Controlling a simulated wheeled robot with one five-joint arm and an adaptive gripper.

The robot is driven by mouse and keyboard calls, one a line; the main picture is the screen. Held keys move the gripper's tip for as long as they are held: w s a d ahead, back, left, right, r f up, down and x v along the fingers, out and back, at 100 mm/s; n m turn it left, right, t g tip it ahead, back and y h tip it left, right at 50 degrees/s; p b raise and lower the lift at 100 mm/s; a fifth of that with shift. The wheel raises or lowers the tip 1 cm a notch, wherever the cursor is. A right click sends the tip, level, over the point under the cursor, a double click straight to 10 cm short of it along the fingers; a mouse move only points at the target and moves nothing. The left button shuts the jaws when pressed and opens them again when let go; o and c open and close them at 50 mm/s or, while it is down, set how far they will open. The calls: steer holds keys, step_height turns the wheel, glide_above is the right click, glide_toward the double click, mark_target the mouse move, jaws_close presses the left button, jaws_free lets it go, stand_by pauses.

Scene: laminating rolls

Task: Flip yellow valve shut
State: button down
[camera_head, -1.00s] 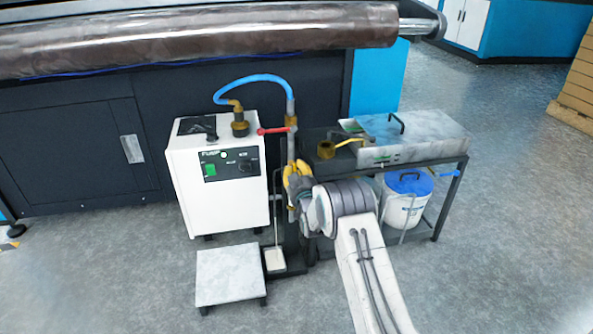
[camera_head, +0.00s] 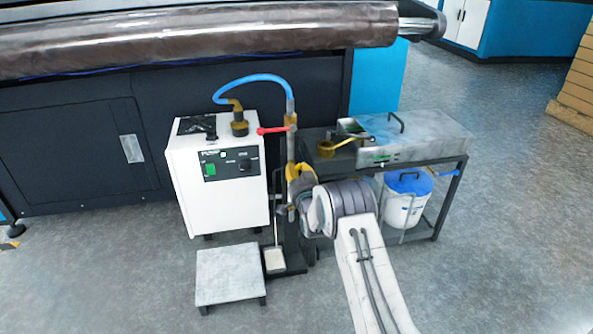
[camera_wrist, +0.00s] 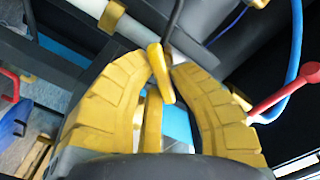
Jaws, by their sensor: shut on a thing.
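A yellow lever (camera_wrist: 160,72) shows in the wrist view between the tips of my yellow fingers. My gripper (camera_wrist: 161,66) is shut on it, with a finger on each side. In the head view my gripper (camera_head: 296,178) is at the upright pipe (camera_head: 291,145), right of the white machine. There it hides the lever and its joint with the pipe. A red lever (camera_head: 272,130) sits higher on the same pipe. It also shows at the right of the wrist view (camera_wrist: 288,95). The lever's exact angle to the pipe is hard to tell.
The white machine (camera_head: 217,190) stands close to the left, joined by a blue hose (camera_head: 250,80) to the pipe. A low grey platform (camera_head: 230,273) is in front. A bench (camera_head: 445,162) with a yellow-handled fitting (camera_head: 340,145) is on the right. Open floor lies in front.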

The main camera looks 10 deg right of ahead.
steer(key=m, duration=0.5)
steer(key=shift+f+m, duration=0.3)
steer(key=shift+f, duration=0.05)
steer(key=shift+a+f+m, duration=0.1)
steer(key=shift+f+m, duration=0.1)
steer(key=shift+m, duration=2)
steer(key=c, duration=1)
jaws_free()
steer(key=shift+r, duration=0.1)
steer(key=shift+s+a, duration=0.1)
steer(key=shift+s, duration=5.9)
